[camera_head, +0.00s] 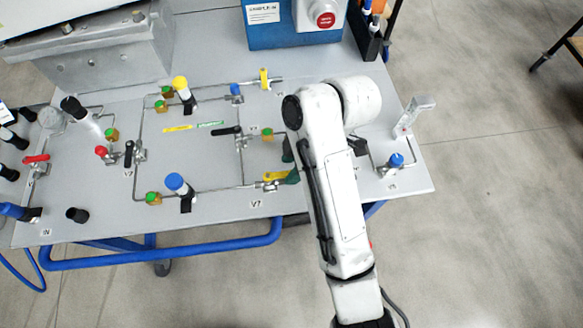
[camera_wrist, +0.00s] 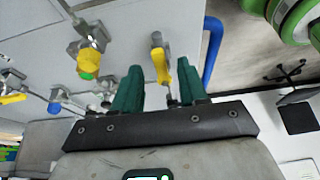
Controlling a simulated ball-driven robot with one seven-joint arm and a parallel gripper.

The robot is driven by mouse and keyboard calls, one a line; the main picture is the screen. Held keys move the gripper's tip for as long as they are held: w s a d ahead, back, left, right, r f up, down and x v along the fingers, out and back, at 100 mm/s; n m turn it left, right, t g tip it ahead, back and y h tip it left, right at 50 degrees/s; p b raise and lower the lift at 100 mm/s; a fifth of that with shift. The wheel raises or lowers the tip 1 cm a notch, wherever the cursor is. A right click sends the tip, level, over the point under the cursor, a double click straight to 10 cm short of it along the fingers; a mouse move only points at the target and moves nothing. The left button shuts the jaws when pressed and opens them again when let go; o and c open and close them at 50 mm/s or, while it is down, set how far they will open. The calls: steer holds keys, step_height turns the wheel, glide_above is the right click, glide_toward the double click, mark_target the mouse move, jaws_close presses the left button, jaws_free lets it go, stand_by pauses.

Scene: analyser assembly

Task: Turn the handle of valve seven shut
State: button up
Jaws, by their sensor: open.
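Valve seven's yellow handle (camera_head: 277,176) is at the front of the grey panel, just above the "V7" label (camera_head: 256,204). It points right from its metal body, roughly in line with the pipe coming from the left. My gripper (camera_head: 290,165), with green fingers, is at the handle's free end, partly hidden by my arm. In the wrist view my gripper (camera_wrist: 159,68) is open, with a finger on either side of the yellow handle (camera_wrist: 162,66). The handle looks closer to the right finger; I cannot tell whether they touch.
A brass fitting (camera_head: 267,135) and a black-handled valve (camera_head: 228,131) stand behind the handle. A blue rail (camera_head: 170,254) runs along the panel's front. Open floor (camera_head: 480,240) lies right.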

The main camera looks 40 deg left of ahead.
steer(key=shift+s+a+f, duration=0.1)
steer(key=shift+s+f, duration=0.1)
steer(key=shift+f, duration=0.3)
jaws_close()
